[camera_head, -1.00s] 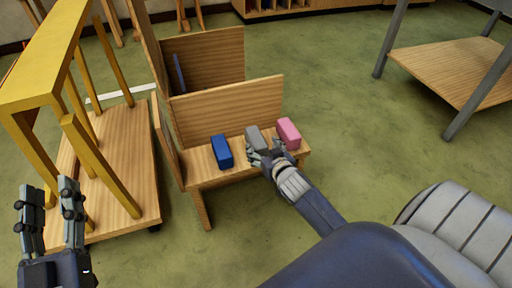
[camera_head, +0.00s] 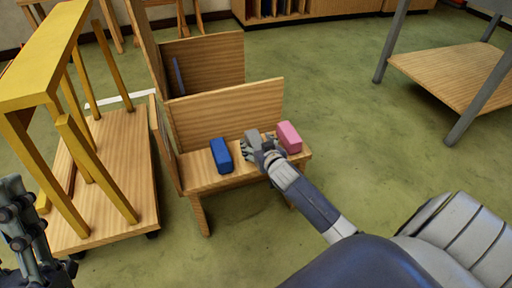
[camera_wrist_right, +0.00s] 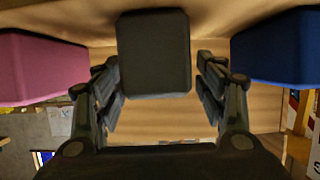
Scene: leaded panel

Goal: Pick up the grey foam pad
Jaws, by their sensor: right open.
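The grey foam pad (camera_head: 252,136) sits on a low wooden shelf (camera_head: 207,181), between a blue block and a pink block. In the right wrist view the grey pad (camera_wrist_right: 153,55) looks dark and lies between the two fingers. My right gripper (camera_head: 262,145) is at the pad, open, with a gap visible between each finger and the pad's sides. It partly hides the pad in the head view. My left gripper (camera_head: 18,215) is at the lower left edge, cut off by the frame, away from the shelf.
The blue block (camera_head: 221,156) is left of the grey pad and the pink block (camera_head: 289,137) is close on its right. A wooden back panel (camera_head: 228,112) rises behind them. A yellow frame (camera_head: 45,62) stands on a wheeled wooden cart at the left.

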